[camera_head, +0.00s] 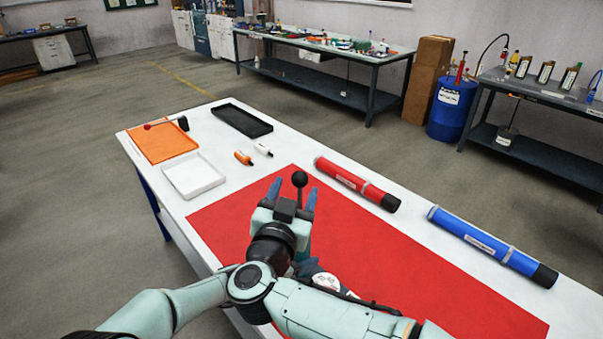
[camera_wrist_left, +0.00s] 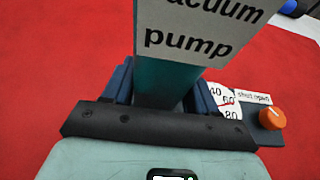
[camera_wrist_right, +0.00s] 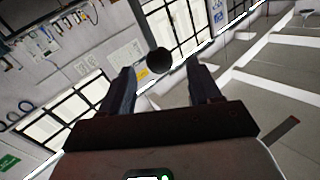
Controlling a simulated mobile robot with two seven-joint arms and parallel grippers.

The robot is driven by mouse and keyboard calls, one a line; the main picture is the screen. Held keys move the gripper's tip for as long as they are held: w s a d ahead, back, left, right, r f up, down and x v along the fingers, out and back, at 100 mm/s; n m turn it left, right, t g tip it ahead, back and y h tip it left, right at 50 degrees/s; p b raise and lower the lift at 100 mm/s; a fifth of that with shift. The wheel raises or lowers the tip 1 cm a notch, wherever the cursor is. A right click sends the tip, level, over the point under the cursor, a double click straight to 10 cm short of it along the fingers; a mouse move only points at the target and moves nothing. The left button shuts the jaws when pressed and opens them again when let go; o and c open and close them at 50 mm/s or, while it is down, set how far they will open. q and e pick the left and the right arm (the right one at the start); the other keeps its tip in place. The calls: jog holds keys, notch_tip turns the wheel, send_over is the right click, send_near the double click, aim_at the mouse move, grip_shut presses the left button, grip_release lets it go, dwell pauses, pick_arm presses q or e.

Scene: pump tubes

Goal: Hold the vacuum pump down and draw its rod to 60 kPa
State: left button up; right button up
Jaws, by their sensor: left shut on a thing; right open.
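The vacuum pump is mostly hidden behind my arms in the head view; its round white gauge (camera_head: 325,281) shows there. In the left wrist view its teal body (camera_wrist_left: 165,85) carries a "vacuum pump" label, and my left gripper (camera_wrist_left: 160,90) is shut on that body. The gauge (camera_wrist_left: 226,103) is partly hidden there, with 40, 60 and 80 visible. Beside it are an orange knob (camera_wrist_left: 271,118) and a partly readable label. My right gripper (camera_head: 292,197) is open. The black ball (camera_head: 299,179) lies between its fingers, apart from both in the right wrist view (camera_wrist_right: 159,61).
The pump is over a red mat (camera_head: 390,260) on a white table. A red tube (camera_head: 350,180) and a blue tube (camera_head: 485,243) lie along the far side. An orange tray (camera_head: 163,143), white tray (camera_head: 195,177) and black tray (camera_head: 242,120) are at the left end.

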aim_at(299, 181)
jog(key=w, duration=0.4)
jog(key=w+d, duration=0.1)
jog(key=w, duration=0.1)
jog(key=shift+w, duration=0.35)
